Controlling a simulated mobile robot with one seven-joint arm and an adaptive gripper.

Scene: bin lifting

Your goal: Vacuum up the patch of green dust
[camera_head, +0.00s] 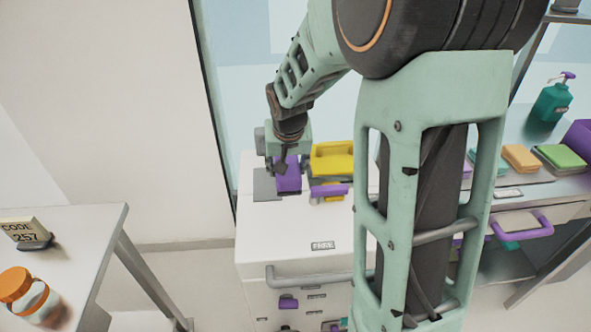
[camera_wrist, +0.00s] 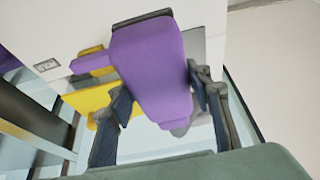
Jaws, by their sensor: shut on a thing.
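A purple tool with a grey end, which looks like the handheld vacuum (camera_head: 289,180), is on the left part of the white cabinet top (camera_head: 285,222). My gripper (camera_head: 284,160) reaches down onto it from above. In the wrist view the vacuum's purple body (camera_wrist: 155,62) lies between the two dark fingers of my gripper (camera_wrist: 160,97), which are shut on it. Whether the vacuum is lifted or still rests on the cabinet is hard to tell. I see no green dust patch in either view.
A yellow object with a purple part (camera_head: 333,158) stands right beside the vacuum. A table at left holds a code sign (camera_head: 24,231) and an orange-lidded jar (camera_head: 28,297). The right shelf holds a green pump bottle (camera_head: 552,101) and several sponges (camera_head: 521,158). A window is behind.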

